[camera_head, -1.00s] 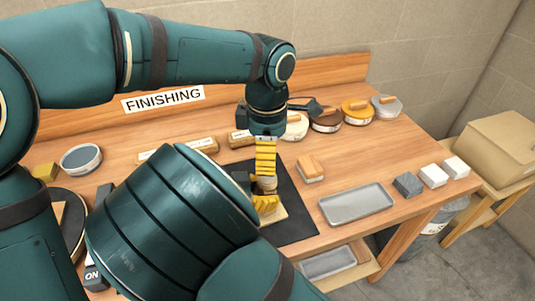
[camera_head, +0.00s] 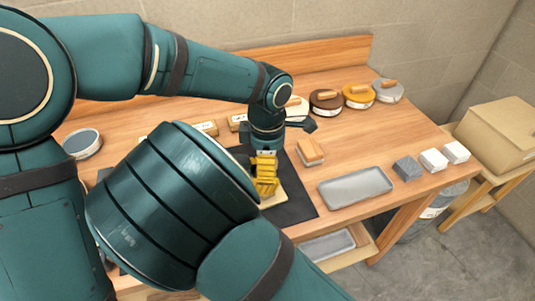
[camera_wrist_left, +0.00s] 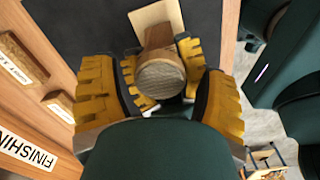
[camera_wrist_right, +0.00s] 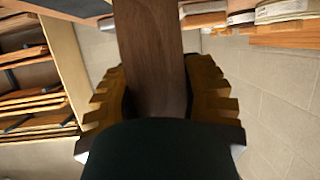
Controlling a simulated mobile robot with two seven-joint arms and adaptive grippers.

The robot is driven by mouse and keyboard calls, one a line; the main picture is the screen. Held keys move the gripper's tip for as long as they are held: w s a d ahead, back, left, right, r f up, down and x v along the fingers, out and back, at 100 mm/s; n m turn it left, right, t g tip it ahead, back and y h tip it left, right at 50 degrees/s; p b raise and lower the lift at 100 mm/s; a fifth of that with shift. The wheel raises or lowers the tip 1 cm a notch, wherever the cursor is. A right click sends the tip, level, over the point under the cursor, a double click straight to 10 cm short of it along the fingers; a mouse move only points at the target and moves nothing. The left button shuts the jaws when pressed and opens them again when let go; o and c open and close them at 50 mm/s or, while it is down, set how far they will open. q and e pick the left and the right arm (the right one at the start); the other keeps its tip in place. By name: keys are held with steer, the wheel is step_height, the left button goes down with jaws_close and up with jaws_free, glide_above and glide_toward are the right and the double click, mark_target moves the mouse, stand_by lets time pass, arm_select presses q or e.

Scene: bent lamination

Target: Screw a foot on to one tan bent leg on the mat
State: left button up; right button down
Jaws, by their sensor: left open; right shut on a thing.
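My left gripper (camera_head: 264,161) points down over the dark mat (camera_head: 290,205). In the left wrist view its fingers (camera_wrist_left: 160,90) are open, one on each side of a round wooden foot with a grey-brown ribbed end face (camera_wrist_left: 161,80). Inside them, the smaller-looking yellow fingers of my right gripper (camera_head: 267,187) flank the same area. A brown wooden piece (camera_wrist_left: 158,37) shows behind the foot. In the right wrist view my right gripper (camera_wrist_right: 155,95) is shut on a long brown wooden piece (camera_wrist_right: 150,60). A pale tan piece (camera_wrist_left: 155,17) lies on the mat, partly hidden; its bend cannot be seen.
A grey tray (camera_head: 355,187) and a wood-topped block (camera_head: 310,150) lie right of the mat. Grey and white blocks (camera_head: 432,160) stand near the right edge. Several round tins (camera_head: 358,96) line the back. My right arm hides much of the front.

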arm_select(q)
steer(key=c, duration=1.3)
steer(key=shift+m, duration=1.7)
jaws_close()
steer(key=o, duration=1.3)
jaws_free()
steer(key=shift+c, duration=0.2)
